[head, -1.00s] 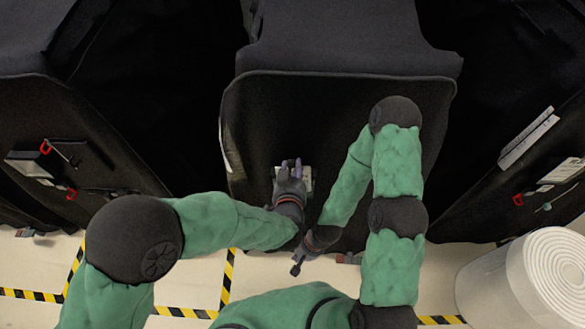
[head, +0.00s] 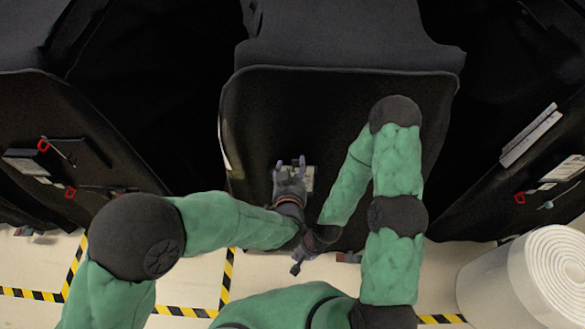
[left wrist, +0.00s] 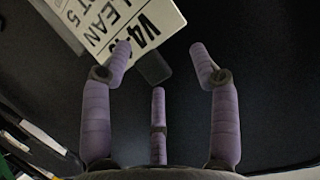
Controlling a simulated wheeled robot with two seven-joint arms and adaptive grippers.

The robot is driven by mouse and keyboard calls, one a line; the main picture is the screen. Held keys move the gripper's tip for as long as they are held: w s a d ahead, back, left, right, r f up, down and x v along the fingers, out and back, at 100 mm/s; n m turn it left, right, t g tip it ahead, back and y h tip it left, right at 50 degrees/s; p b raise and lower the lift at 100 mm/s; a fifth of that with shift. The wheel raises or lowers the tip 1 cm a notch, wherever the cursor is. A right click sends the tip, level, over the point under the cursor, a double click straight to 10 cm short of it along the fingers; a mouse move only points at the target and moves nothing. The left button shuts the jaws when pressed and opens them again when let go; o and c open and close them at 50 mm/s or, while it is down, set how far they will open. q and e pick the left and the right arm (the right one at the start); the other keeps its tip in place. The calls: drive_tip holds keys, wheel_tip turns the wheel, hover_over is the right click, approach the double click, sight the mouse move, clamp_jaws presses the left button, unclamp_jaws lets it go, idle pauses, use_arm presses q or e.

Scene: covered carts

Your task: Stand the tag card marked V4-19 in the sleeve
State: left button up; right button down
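The white tag card (left wrist: 112,22) shows at the upper left of the left wrist view, with dark print starting "V4-" partly covered by a finger. In the head view the pale card (head: 309,180) is against the dark cover of the middle cart, right beside my left gripper (head: 290,162). I cannot tell whether a fingertip touches the card. A sleeve is not clearly visible. My right gripper (head: 297,266) hangs low and is too small to read.
The middle cart's dark cover (head: 350,110) fills the area ahead. Covered carts with small tools and pale plates stand at left (head: 60,120) and right (head: 545,165). A white roll (head: 525,280) stands at the lower right. Striped tape marks the pale floor.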

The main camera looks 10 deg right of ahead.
use_arm(q)
drive_tip(key=shift+s+r, duration=0.1)
drive_tip(key=shift+s, duration=0.05)
drive_tip(key=v, duration=1.1)
drive_tip(key=shift+s, duration=0.3)
drive_tip(key=shift+a, duration=0.2)
